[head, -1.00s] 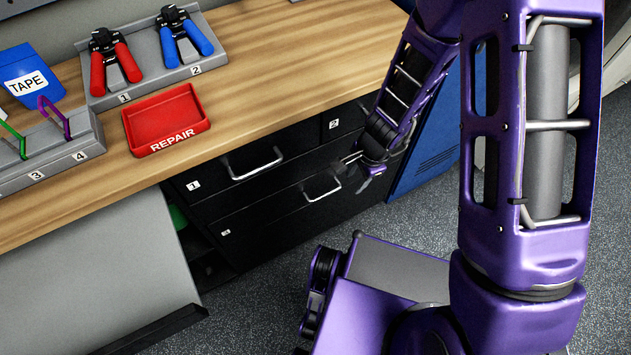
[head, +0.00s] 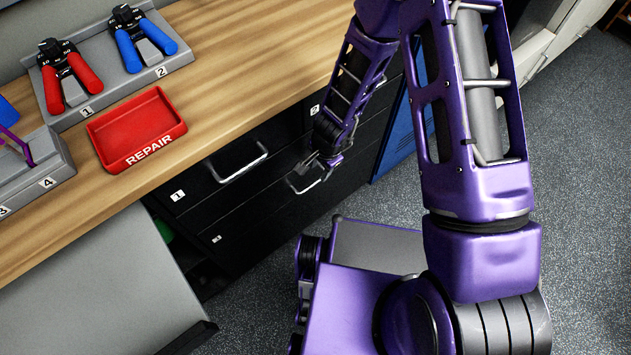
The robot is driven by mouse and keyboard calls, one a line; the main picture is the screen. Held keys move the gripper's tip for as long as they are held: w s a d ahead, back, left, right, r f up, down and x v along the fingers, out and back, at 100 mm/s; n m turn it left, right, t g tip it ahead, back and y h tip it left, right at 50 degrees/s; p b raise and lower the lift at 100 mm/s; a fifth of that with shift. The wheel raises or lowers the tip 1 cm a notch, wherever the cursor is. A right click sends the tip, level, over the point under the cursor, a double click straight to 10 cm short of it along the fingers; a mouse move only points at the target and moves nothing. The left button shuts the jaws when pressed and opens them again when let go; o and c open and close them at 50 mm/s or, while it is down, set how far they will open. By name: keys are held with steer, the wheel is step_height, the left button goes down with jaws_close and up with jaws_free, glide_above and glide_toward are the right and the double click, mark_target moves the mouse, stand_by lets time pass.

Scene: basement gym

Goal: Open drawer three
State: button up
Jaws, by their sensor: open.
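The black drawer unit (head: 258,213) is under the wooden bench. Drawer 1 (head: 215,185) is at upper left, with a silver bar handle. Below it is a wide drawer (head: 262,222) whose label (head: 216,239) is too small to read surely; it appears to be drawer three. Its silver handle (head: 304,188) is at its right part. Both drawers look closed. A label 2 (head: 314,110) marks the upper right drawer, largely behind my arm. My gripper (head: 314,171) is open, close by the lower handle and overlapping it in view; I cannot tell whether they touch.
The bench (head: 225,75) holds a red REPAIR tray (head: 138,130) and a rack with red pliers (head: 68,75) and blue pliers (head: 143,40). A grey panel (head: 110,285) stands at lower left. A blue cabinet (head: 396,130) is right of the drawers. Speckled floor is clear at right.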

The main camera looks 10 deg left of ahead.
mark_target(314, 182)
steer(key=f, duration=0.2)
steer(key=f+b, duration=0.1)
steer(key=f, duration=0.2)
steer(key=w+a+f, duration=0.1)
steer(key=f, duration=0.2)
steer(key=shift+a+f+b, duration=0.1)
steer(key=shift+f+b, duration=0.15)
steer(key=shift+b, duration=0.1)
jaws_close()
stand_by(0.9)
